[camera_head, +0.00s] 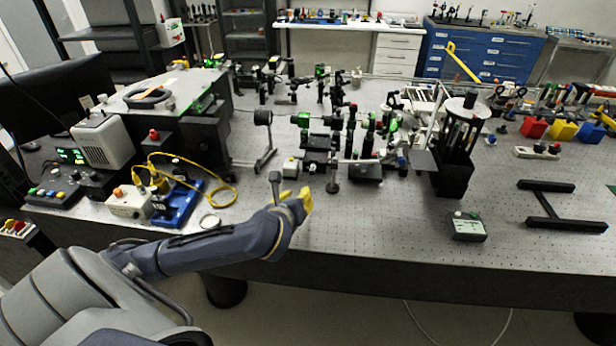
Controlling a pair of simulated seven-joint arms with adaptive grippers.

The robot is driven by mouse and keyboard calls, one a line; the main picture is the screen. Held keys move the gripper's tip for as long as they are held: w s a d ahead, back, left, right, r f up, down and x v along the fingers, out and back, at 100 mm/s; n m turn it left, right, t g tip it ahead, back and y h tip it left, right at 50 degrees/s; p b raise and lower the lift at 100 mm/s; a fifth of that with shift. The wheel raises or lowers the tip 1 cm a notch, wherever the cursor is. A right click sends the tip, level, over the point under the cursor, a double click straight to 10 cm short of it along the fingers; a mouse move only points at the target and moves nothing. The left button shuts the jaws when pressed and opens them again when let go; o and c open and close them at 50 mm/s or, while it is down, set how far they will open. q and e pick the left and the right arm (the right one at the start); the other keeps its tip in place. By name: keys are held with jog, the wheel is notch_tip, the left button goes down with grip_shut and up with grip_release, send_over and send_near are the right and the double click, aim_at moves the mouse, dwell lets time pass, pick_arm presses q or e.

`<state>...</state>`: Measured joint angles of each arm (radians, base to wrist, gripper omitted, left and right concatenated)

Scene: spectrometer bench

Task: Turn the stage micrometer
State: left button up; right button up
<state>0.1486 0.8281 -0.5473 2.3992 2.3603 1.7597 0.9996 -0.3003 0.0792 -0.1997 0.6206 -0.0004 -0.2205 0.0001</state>
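A black translation stage (318,158) stands among optical mounts near the middle front of the bench. A small pale block (291,166) sits at its left side. The micrometer itself is too small to tell apart from the mounts. My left gripper (303,201), with yellow fingertips, is over the front of the bench, in front of the stage and just below it in the picture. I see no thing held in it. Its finger gap is too small and turned away to read. My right gripper is not in view.
Posts and lens mounts crowd the bench behind the stage. A black tower (459,150) stands to the right. A blue tray (178,205) with yellow cable lies left of my gripper. The perforated bench top (380,220) is clear at the front centre.

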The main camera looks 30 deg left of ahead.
aim_at(311, 173)
pick_arm(q)
jog(key=shift+s+f+n, duration=0.6)
jog(key=shift+s+f, duration=0.25)
jog(key=shift+s, duration=0.25)
jog(key=shift+s+h, duration=0.3)
jog(key=shift+s, duration=0.05)
jog(key=shift+n+t, duration=0.6)
jog(key=shift+t, duration=0.2)
jog(key=r, duration=0.2)
jog(key=a+r, duration=0.1)
jog(key=r, duration=0.1)
jog(key=shift+r, duration=0.3)
jog(key=shift+w+d+r+h, duration=0.1)
jog(key=shift+w+d+h, duration=0.1)
jog(key=shift+h, duration=0.1)
jog(key=shift+w, duration=0.25)
jog(key=x, duration=1.6)
jog(key=shift+w, duration=0.4)
jog(key=shift+c, duration=0.6)
